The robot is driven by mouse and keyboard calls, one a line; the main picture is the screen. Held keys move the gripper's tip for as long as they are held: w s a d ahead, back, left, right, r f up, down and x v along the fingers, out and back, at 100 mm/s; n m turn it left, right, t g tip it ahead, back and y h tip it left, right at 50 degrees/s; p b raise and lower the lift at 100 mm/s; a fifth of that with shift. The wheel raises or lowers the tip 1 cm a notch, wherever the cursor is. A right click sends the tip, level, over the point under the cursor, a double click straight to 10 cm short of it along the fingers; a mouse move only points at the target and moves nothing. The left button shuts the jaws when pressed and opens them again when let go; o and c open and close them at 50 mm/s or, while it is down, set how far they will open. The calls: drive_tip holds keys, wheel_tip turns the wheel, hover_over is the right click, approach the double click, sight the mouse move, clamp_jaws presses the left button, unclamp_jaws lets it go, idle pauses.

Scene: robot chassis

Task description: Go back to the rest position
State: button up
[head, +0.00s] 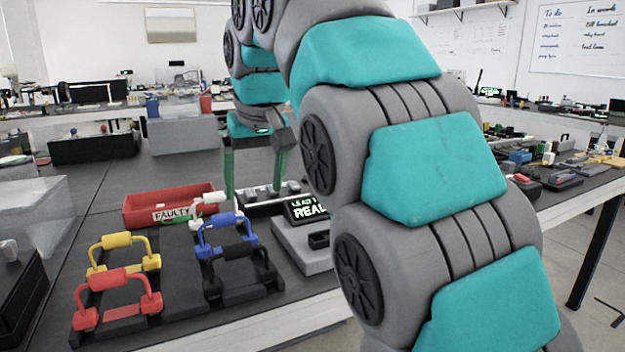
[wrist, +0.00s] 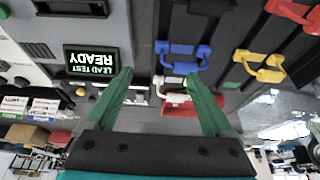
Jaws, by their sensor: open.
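My gripper (head: 254,190) is raised over the back of the workbench, near the red bin and the lead tester. Its two green fingers are spread, with nothing held between them. In the wrist view the gripper (wrist: 158,76) is open too, and a white handle-shaped piece (wrist: 175,98) shows beyond the fingers. My arm covers much of the right side of the head view.
A red bin (head: 137,216) labelled FAULTY stands behind a dark rack with yellow (head: 117,240), red (head: 118,277), blue (head: 224,219) and black handles. The tester's screen (head: 305,208) reads LEAD TEST READY. A clear box (head: 40,205) stands at left.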

drive_tip(key=s+d+f, duration=0.1)
drive_tip(key=d+f, duration=0.1)
drive_tip(key=d, duration=0.1)
drive_tip(key=s+d+f+m+g, duration=0.1)
drive_tip(key=d+f, duration=0.2)
drive_tip(key=s+d+f+m+h, duration=0.1)
drive_tip(key=d+f, duration=0.1)
drive_tip(key=d, duration=0.1)
drive_tip(key=shift+s+d+f+g, duration=0.3)
drive_tip(key=shift+s+d+f, duration=0.05)
drive_tip(key=shift+s+f, duration=0.05)
drive_tip(key=s+d+f+m+g, duration=0.1)
drive_tip(key=s+d+f, duration=0.3)
drive_tip(key=s+f, duration=0.4)
drive_tip(key=s+d+f+m+g, duration=0.1)
drive_tip(key=s+d+f, duration=0.4)
drive_tip(key=s+f, duration=0.3)
drive_tip(key=s+d+f+m+g+h, duration=0.1)
drive_tip(key=s+d+f+g, duration=0.1)
drive_tip(key=s+d+f, duration=0.3)
drive_tip(key=s+f, duration=0.3)
drive_tip(key=s, duration=0.3)
drive_tip(key=shift+s+d, duration=0.2)
drive_tip(key=shift+s, duration=0.1)
